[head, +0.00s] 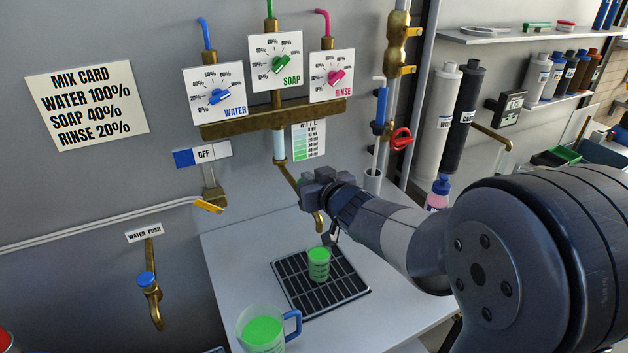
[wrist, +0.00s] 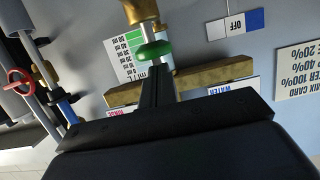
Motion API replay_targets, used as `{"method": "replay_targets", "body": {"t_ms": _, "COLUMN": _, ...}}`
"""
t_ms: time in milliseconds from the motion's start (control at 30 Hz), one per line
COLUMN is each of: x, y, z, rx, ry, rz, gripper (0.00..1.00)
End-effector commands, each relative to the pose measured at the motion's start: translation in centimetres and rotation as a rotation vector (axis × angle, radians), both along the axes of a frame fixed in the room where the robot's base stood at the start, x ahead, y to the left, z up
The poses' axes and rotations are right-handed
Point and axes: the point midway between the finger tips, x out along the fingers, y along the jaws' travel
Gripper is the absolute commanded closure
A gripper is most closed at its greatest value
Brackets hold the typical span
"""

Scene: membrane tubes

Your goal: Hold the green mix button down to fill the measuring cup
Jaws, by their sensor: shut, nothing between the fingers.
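The green mix button (wrist: 154,51) shows in the wrist view on a metal stem below a brass fitting. My gripper (wrist: 155,73) is shut and empty, its fingertips right at the button's edge; I cannot tell whether they press it. In the head view my gripper (head: 322,182) is in front of the brass pipe and hides the button. The measuring cup (head: 319,266) stands upright on the black drip grate (head: 349,287) under the brass spout (head: 318,222). It holds green liquid up to near its rim.
A jug (head: 263,331) of green liquid with a blue handle stands at the counter's front left. Dials for water (head: 215,97), soap (head: 280,65) and rinse (head: 335,77) are above. A blue switch (head: 202,154) reads OFF.

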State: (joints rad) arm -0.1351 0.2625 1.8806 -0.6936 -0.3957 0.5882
Motion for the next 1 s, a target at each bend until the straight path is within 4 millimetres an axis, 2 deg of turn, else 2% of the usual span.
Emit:
{"method": "replay_targets", "body": {"t_ms": 33, "x": 0.1, "y": 0.4, "z": 1.7, "rx": 0.001, "ry": -0.004, "rz": 0.002, "gripper": 1.00}}
{"method": "replay_targets", "body": {"t_ms": 67, "x": 0.2, "y": 0.6, "z": 2.3, "rx": 0.003, "ry": -0.005, "rz": 0.001, "gripper": 1.00}}
{"method": "replay_targets", "body": {"t_ms": 400, "x": -5.4, "y": -1.8, "z": 3.7, "rx": 0.003, "ry": -0.011, "rz": -0.003, "gripper": 1.00}}
{"method": "replay_targets", "body": {"t_ms": 600, "x": -7.7, "y": -2.8, "z": 4.3, "rx": 0.004, "ry": -0.010, "rz": -0.002, "gripper": 1.00}}
{"method": "replay_targets", "body": {"t_ms": 800, "x": -8.7, "y": -3.2, "z": 4.4, "rx": 0.003, "ry": -0.009, "rz": -0.002, "gripper": 1.00}}
{"method": "replay_targets", "body": {"t_ms": 1000, "x": -8.7, "y": -3.2, "z": 4.4, "rx": 0.005, "ry": -0.010, "rz": -0.001, "gripper": 1.00}}
